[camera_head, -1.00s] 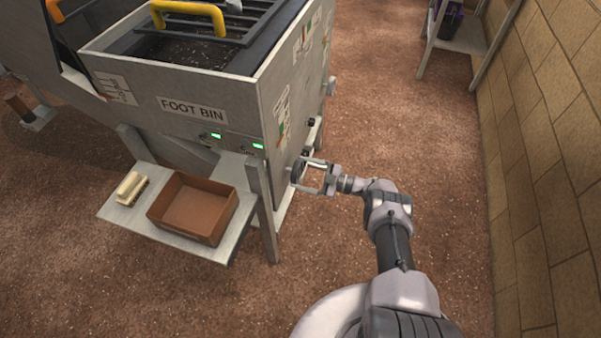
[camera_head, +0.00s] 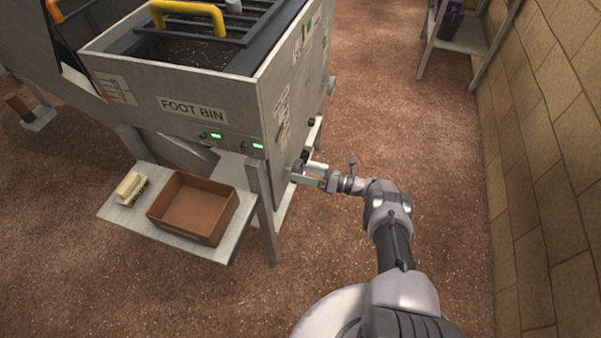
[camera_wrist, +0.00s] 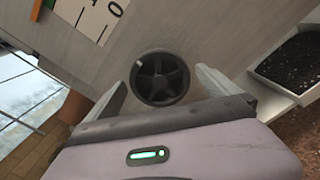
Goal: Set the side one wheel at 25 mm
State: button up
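The side wheel (camera_wrist: 160,78) is a dark, spoked handwheel on the grey side panel of the bin. It has a small pale mark near its rim at the upper left in the wrist view. My gripper (camera_wrist: 158,84) is open, with one finger on each side of the wheel. I cannot tell whether the fingers touch the rim. In the head view my gripper (camera_head: 302,172) is at the lower side panel of the foot bin (camera_head: 222,128) and largely covers the wheel. Part of a scale plate (camera_wrist: 92,14) with large digits shows above the wheel; the setting is not readable.
A brown tray (camera_head: 226,218) and a pale brush-like block (camera_head: 131,188) lie on the low shelf (camera_head: 112,212) left of my gripper. A brick wall (camera_head: 545,140) stands to the right, with open brown floor (camera_head: 390,110) between.

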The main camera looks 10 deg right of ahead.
aim_at(300, 172)
dwell(0.4)
jog(key=shift+v, duration=1.95)
jog(key=m, duration=1.2)
